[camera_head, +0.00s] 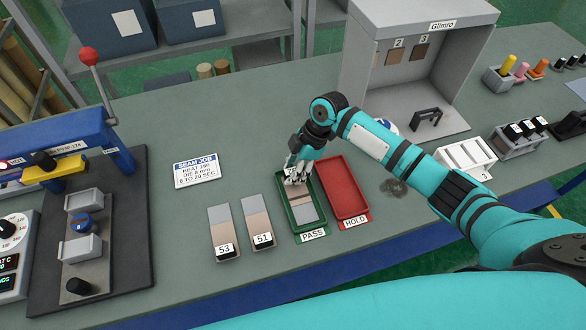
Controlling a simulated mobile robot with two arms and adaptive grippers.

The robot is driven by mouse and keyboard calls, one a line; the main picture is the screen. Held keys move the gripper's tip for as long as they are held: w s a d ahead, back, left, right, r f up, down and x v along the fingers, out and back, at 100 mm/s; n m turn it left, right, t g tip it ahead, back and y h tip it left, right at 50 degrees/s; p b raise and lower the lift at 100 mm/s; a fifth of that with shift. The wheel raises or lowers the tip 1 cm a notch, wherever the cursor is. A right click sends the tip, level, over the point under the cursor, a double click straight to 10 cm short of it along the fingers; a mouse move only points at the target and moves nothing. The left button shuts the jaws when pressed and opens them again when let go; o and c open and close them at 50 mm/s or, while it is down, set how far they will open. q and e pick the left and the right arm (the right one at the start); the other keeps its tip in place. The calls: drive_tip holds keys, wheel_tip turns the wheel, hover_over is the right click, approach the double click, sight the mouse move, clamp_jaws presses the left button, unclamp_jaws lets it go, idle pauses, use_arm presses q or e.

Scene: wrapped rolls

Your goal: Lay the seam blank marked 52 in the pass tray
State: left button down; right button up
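The green pass tray (287,208) stands on the bench with a PASS label at its near end. A seam blank (303,209) with brown and grey parts lies in it, its near end grey. My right gripper (296,180) points down over the far end of the tray, at the blank. Its fingers are too small to tell whether they grip it. Blanks marked 53 (223,228) and 51 (256,220) lie left of the tray. My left gripper is not in view.
A red hold tray (345,186) stands right beside the pass tray. A grey Glimro booth (420,70) stands behind. The bench left of the card has free room.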

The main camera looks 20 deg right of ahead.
drive_tip(key=shift+o, duration=1.1)
drive_tip(key=shift+r, duration=0.15)
drive_tip(key=v, duration=1.1)
drive_tip(key=shift+d+r, duration=0.15)
drive_tip(key=shift+r, duration=0.2)
